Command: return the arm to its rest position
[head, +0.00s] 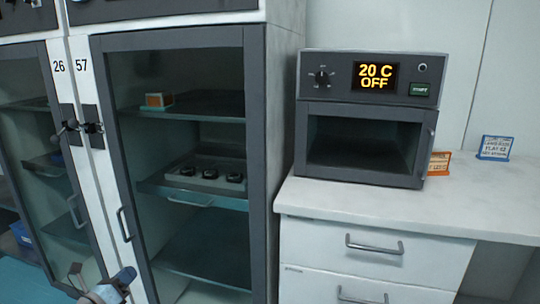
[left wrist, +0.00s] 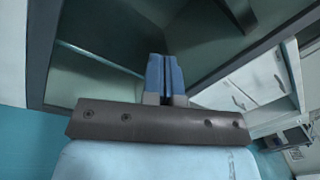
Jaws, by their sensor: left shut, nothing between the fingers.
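My left gripper (head: 124,277) shows at the bottom left of the head view, low in front of the glass-doored cabinet (head: 265,150). In the left wrist view its two blue fingers (left wrist: 165,75) are together, shut with nothing between them. The cabinet's dark frame and glass fill much of the wrist view behind the fingers. I cannot tell the exact gap between the fingers and the cabinet. My right gripper is in neither view.
An oven (head: 440,75) reading "20 C OFF" stands on a white counter (head: 480,205) with drawers. An orange card (head: 439,163) and a blue card (head: 495,147) stand beside it. Inside the cabinet are a small box (head: 159,100) and a tray with dark round items (head: 205,174).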

